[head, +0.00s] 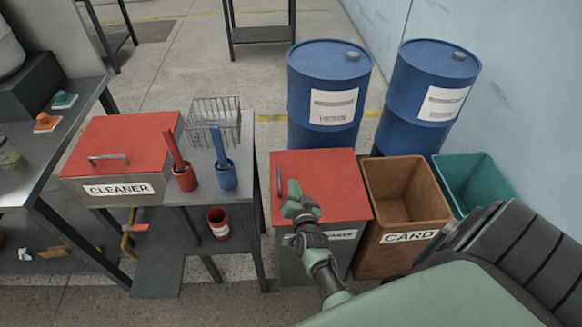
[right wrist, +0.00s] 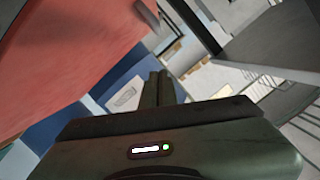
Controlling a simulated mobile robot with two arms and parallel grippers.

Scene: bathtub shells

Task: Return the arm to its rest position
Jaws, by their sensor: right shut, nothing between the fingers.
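My right gripper (head: 293,190) is shut and empty. In the head view it hangs over the red lid of the waste bin (head: 335,185), near the lid's grey handle (head: 279,181). I cannot tell whether it touches the lid. In the right wrist view its fingers (right wrist: 159,88) lie side by side, with a red surface (right wrist: 60,60) at the left and a blue drum (right wrist: 125,92) behind. My right arm comes in from the lower right. My left gripper is not in view.
A brown CARD bin (head: 405,205) and a teal bin (head: 470,180) stand right of the waste bin. Two blue drums (head: 328,90) stand behind. At the left are a red-lidded CLEANER box (head: 120,150), a wire basket (head: 215,118), and red and blue brush holders (head: 224,176) on a dark table.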

